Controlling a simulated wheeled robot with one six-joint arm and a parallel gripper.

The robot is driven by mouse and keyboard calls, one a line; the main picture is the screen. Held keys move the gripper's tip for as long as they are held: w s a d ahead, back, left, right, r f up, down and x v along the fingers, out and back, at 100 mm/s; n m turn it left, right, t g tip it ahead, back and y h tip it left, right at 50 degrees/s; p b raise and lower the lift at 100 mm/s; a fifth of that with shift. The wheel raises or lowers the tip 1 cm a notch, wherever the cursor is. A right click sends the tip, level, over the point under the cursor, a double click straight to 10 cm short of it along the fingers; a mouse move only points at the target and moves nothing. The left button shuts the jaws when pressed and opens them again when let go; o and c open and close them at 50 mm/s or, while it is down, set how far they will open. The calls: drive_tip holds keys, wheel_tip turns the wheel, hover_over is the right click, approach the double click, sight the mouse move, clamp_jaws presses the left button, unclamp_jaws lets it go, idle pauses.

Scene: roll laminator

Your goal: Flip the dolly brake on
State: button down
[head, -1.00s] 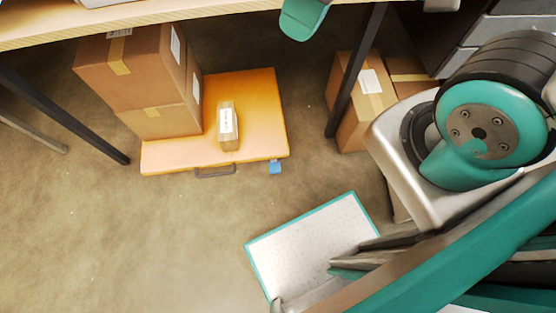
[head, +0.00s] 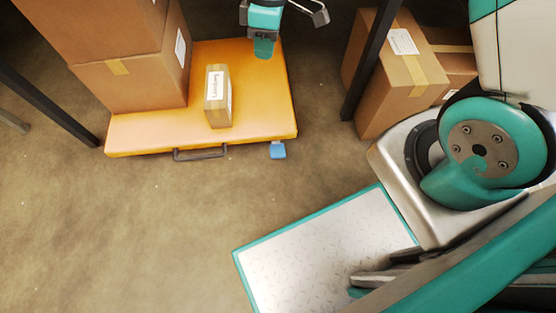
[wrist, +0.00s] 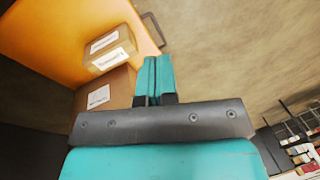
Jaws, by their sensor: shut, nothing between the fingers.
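The orange dolly (head: 262,100) stands on the floor in the head view, and its deck also shows at the upper left of the wrist view (wrist: 45,45). A small blue brake pedal (head: 278,150) sticks out low at its front edge, right of a dark handle (head: 200,154). I cannot make out the pedal in the wrist view. My gripper (head: 264,50) points down above the back right of the deck, beyond the pedal and apart from it. Its teal fingers (wrist: 153,72) are together and empty.
Large cartons (head: 135,80) and a small labelled box (head: 218,96) sit on the dolly. A dark table leg (head: 370,65) and more cartons (head: 400,75) stand to the right. The floor (head: 150,220) in front of the dolly is clear.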

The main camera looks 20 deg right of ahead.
sight(278, 152)
drive_tip(key=w+d+f+n+b, duration=0.1)
drive_tip(key=f+b, duration=0.5)
drive_tip(key=f, duration=0.9)
drive_tip(key=w+d+f+n+g+h+b, duration=0.1)
drive_tip(key=f+b, duration=0.5)
drive_tip(key=f, duration=0.9)
drive_tip(key=shift+w+d+f+n, duration=0.2)
drive_tip(key=shift+d+f+n, duration=0.2)
drive_tip(key=shift+d, duration=0.45)
drive_tip(key=b+x, duration=0.8)
drive_tip(key=x, duration=0.6)
drive_tip(key=shift+s+b, duration=0.15)
drive_tip(key=shift+b, duration=0.25)
drive_tip(key=shift+s, duration=0.1)
